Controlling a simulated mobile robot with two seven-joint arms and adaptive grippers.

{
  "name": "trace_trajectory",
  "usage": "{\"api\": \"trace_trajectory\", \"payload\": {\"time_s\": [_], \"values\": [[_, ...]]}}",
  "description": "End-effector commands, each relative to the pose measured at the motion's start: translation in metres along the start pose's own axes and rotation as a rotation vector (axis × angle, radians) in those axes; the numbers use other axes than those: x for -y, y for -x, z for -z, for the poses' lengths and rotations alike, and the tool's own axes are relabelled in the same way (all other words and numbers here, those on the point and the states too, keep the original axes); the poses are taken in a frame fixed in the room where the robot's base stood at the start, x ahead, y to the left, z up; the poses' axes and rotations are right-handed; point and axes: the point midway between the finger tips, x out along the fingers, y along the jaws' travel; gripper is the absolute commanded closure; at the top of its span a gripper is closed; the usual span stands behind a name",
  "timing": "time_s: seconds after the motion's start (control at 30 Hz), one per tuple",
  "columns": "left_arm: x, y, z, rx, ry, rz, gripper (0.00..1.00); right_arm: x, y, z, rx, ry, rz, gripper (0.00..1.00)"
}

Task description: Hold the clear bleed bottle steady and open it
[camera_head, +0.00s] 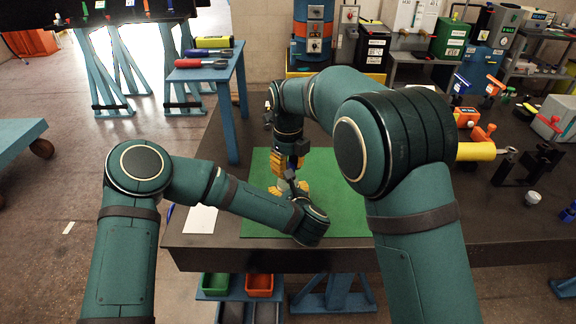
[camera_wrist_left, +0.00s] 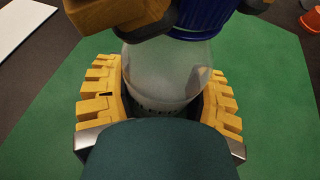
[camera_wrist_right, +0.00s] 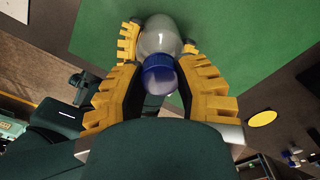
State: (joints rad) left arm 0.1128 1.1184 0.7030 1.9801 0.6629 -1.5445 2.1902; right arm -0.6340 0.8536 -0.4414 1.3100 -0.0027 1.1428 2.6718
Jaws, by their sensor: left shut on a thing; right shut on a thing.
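The clear bleed bottle (camera_wrist_left: 165,72) stands on the green mat (camera_head: 324,170), its body between the yellow fingers of my left gripper (camera_wrist_left: 160,100). My left gripper is shut on it from the near side. The blue cap (camera_wrist_right: 159,74) is at the bottle's top, between the yellow fingers of my right gripper (camera_wrist_right: 160,88), which is shut on it from above. The cap lies against the bottle's neck; I cannot tell how loose it is. In the head view the two grippers meet over the mat and mostly hide the bottle.
A white sheet (camera_head: 200,219) lies left of the mat on the dark bench. A yellow cylinder (camera_head: 476,151) and orange-handled fittings stand at the right. A blue side table (camera_head: 209,72) with tools is behind left. The mat's right part is clear.

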Motion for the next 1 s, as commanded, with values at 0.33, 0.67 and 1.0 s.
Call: {"api": "trace_trajectory", "payload": {"time_s": [0.33,0.67,1.0], "values": [[0.0001,0.0001,-0.0002,0.001,0.0,0.0,1.0,0.0003,0.0002,0.0001,0.0,0.257,0.0,1.0],[0.0002,0.0001,-0.0002,0.0,0.0,0.0,1.0,0.0001,0.0004,-0.0001,0.001,0.299,0.0,1.0],[0.0001,0.0001,-0.0002,0.0,0.0,0.0,1.0,0.0,0.0003,-0.0001,0.0,0.298,0.0,0.43]]}}
